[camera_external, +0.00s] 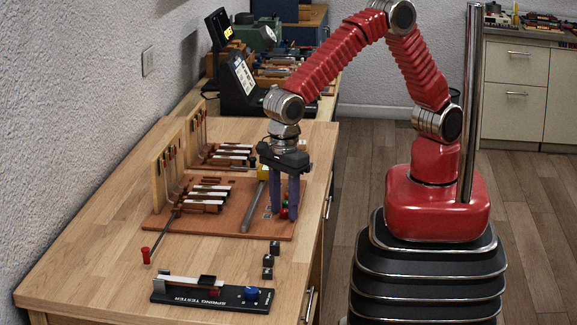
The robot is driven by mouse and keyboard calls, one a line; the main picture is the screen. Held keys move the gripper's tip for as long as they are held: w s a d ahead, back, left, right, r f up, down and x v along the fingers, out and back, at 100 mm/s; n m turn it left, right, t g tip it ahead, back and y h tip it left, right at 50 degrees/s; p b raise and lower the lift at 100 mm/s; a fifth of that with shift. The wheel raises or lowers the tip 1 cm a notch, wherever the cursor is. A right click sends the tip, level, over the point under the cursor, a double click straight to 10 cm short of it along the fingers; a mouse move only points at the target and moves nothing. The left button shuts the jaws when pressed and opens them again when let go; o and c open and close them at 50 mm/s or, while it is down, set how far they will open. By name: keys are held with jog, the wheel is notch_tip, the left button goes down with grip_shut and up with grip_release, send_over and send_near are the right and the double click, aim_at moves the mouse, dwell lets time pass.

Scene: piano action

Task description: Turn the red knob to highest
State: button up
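A small red knob (284,213) shows low between the fingers of my gripper (284,216), near the right edge of a brown board on the bench. A small green part (285,204) shows just above it. My gripper points straight down, with its two purple fingers apart, one on each side of the red knob in this view. Whether the fingers touch the knob is too small to tell. The fingers partly hide the knob, and its pointer or scale cannot be made out.
The brown board (160,222) carries piano action parts and a grey bar (252,207) left of my gripper. Several small dark blocks (268,260) lie in front. A black spring tester (212,293) with a blue knob (252,293) and a red-handled tool (146,255) are nearer.

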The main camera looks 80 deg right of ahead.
aim_at(284, 210)
jog(key=shift+r, duration=0.1)
notch_tip(284, 210, up, 14)
jog(key=shift+f, duration=0.25)
dwell(0.4)
dwell(0.5)
